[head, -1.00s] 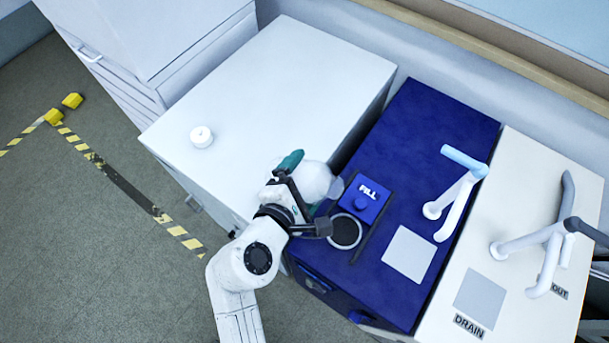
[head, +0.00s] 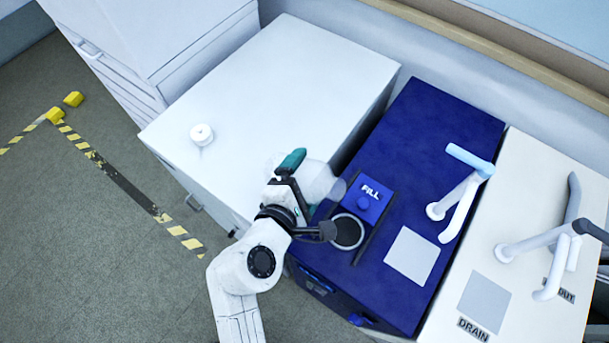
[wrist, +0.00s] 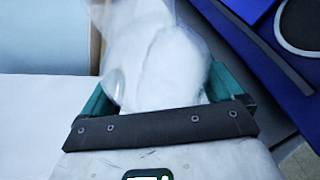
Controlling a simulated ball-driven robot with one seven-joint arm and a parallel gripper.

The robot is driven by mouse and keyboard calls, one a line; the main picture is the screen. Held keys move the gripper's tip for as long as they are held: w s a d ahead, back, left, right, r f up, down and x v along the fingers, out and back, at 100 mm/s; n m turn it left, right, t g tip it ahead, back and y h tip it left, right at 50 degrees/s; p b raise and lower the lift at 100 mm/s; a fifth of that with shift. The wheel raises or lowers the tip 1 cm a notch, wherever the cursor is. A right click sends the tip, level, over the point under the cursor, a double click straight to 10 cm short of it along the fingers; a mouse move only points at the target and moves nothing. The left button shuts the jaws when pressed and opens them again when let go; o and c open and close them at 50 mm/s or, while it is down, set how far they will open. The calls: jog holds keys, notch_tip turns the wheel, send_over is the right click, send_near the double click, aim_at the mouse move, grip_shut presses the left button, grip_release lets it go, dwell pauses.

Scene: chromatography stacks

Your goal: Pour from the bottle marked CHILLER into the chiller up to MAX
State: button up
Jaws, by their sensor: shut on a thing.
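My gripper (head: 298,185) is shut on a pale, translucent bottle (head: 317,180), beside the left edge of the blue chiller (head: 440,130). The bottle lies tilted, its narrower end toward the chiller's round dark fill opening (head: 346,232). In the wrist view the bottle (wrist: 165,65) sits between the green fingers; no marking on it is readable. The blue lid marked FILL (head: 367,199) is off the opening, just behind it. I cannot see any liquid stream, the level inside or a MAX mark.
A small white cap (head: 202,134) sits on the white cabinet top (head: 270,90) at left. White pipes (head: 455,200) rise from the chiller. A white unit marked DRAIN (head: 520,190) stands to its right, with more pipes. Yellow-black tape (head: 180,232) marks the floor.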

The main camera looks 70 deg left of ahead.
jog(key=shift+a+f+m+y+b, duration=0.15)
jog(key=shift+m+y+b, duration=0.15)
jog(key=shift+b, duration=0.3)
jog(key=shift+f+m+y+b, duration=0.55)
jog(key=shift+m+b, duration=0.25)
jog(key=shift+b, duration=1)
jog(key=shift+m+y+b, duration=0.25)
jog(key=shift+m+b, duration=0.05)
jog(key=shift+b, duration=0.2)
jog(key=shift+r, duration=0.1)
jog(key=shift+f+b, duration=0.2)
jog(key=shift+b, duration=0.3)
jog(key=shift+r+m, duration=0.15)
jog(key=shift+m, duration=0.25)
jog(key=shift+f+y+b, duration=0.2)
jog(key=shift+y+b, duration=0.2)
jog(key=shift+b, duration=0.35)
jog(key=shift+m, duration=0.4)
